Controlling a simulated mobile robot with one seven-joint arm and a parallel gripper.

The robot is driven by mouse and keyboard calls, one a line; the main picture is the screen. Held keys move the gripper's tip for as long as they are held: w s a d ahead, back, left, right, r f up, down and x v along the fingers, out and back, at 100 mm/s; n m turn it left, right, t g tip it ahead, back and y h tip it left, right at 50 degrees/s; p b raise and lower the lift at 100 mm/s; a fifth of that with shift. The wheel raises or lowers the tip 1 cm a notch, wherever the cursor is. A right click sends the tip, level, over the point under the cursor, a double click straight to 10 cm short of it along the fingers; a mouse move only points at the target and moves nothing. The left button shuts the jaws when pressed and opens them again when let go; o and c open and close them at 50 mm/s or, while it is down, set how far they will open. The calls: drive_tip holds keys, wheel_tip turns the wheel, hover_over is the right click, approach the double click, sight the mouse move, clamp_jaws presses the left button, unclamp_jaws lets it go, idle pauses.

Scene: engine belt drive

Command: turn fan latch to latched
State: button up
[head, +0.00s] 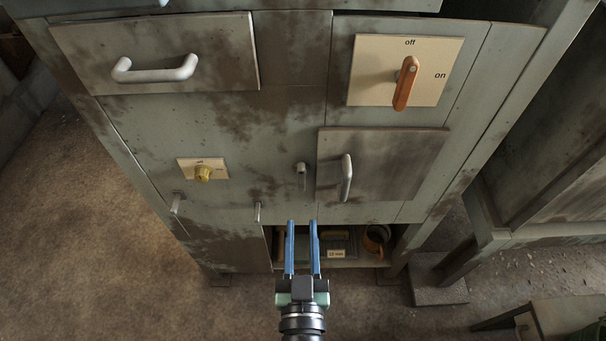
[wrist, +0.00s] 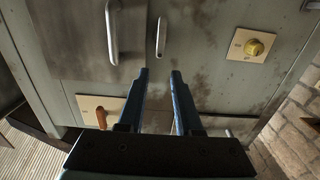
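A small grey turn latch (head: 301,176) sits on the cabinet front, left of the grey hinged door (head: 405,160). It hangs about vertical, and no label shows beside it. I take it as the fan latch, though no marking confirms this. In the wrist view the latch (wrist: 161,35) also shows, beyond my fingertips. My gripper (head: 302,224) has two blue fingers standing apart with nothing between them. It is below the latch in the head view and appears clear of it. The wrist view also shows my gripper (wrist: 160,76) open and empty.
The door has an upright handle (head: 346,178). An orange lever (head: 405,84) is on an off/on plate at upper right. A yellow knob (head: 203,173) is on a small plate at left. A drawer handle (head: 155,70) is at upper left. An open shelf (head: 350,263) holds a mug (head: 376,240).

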sight(301, 174)
drive_tip(key=w, duration=1.2)
drive_tip(key=shift+w+r+b, duration=0.15)
drive_tip(key=shift+w+b, duration=0.15)
clamp_jaws()
